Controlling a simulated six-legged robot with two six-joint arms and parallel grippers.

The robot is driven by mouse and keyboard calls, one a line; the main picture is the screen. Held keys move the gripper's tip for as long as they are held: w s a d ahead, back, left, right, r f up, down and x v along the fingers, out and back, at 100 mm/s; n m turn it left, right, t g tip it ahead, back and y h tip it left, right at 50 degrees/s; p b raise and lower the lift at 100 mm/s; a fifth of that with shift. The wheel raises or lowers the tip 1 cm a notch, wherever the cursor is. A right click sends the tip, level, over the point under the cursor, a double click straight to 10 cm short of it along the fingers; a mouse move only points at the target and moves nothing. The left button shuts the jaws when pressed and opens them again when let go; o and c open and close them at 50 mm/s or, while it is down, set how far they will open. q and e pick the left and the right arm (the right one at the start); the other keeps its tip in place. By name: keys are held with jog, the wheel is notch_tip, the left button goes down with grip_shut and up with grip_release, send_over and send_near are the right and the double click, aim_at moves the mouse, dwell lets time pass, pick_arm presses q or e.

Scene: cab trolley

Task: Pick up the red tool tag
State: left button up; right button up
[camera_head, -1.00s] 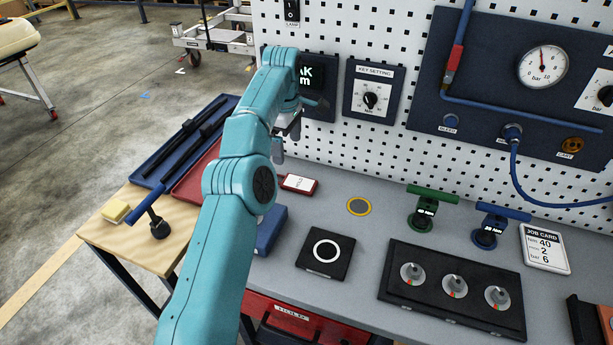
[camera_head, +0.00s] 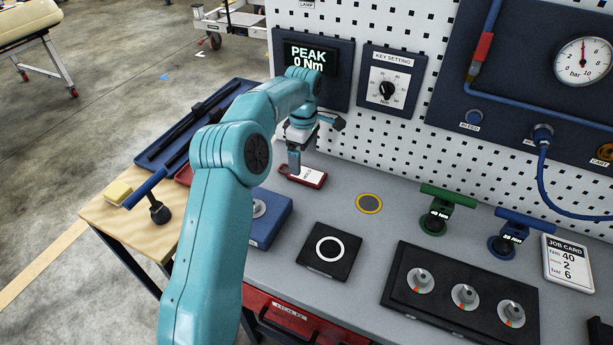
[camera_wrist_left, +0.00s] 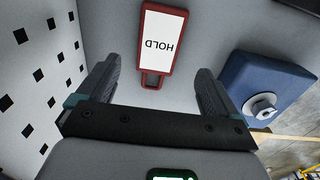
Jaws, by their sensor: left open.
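The red tool tag (camera_head: 304,176) lies flat on the grey bench top near the pegboard. It has a red frame and a white face. In the left wrist view the tag (camera_wrist_left: 157,42) reads HOLD and lies beyond the fingertips, roughly midway between them, with its small looped end toward me. My left gripper (camera_head: 294,160) is open and empty, pointing down above the tag; in the wrist view its two dark fingers (camera_wrist_left: 156,85) stand apart on either side of the tag's lower end. In the head view a finger overlaps the tag's left end. My right gripper is not in view.
A blue box (camera_head: 268,222) with a round metal knob stands near the tag. A black pad with a white ring (camera_head: 329,250) and a yellow-rimmed disc (camera_head: 369,203) lie to the right. The pegboard (camera_head: 355,135) rises close behind. Bare bench lies around the tag.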

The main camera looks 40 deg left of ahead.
aim_at(303, 173)
pick_arm(q)
jog(key=shift+w+f, duration=0.1)
jog(key=shift+f, duration=0.3)
jog(key=f, duration=0.2)
jog(key=f+p, duration=0.1)
jog(key=shift+a+f, duration=0.2)
jog(key=shift+f, duration=0.2)
jog(key=shift+w+d+f, duration=0.1)
jog(key=shift+f, duration=0.5)
jog(key=c, duration=1.1)
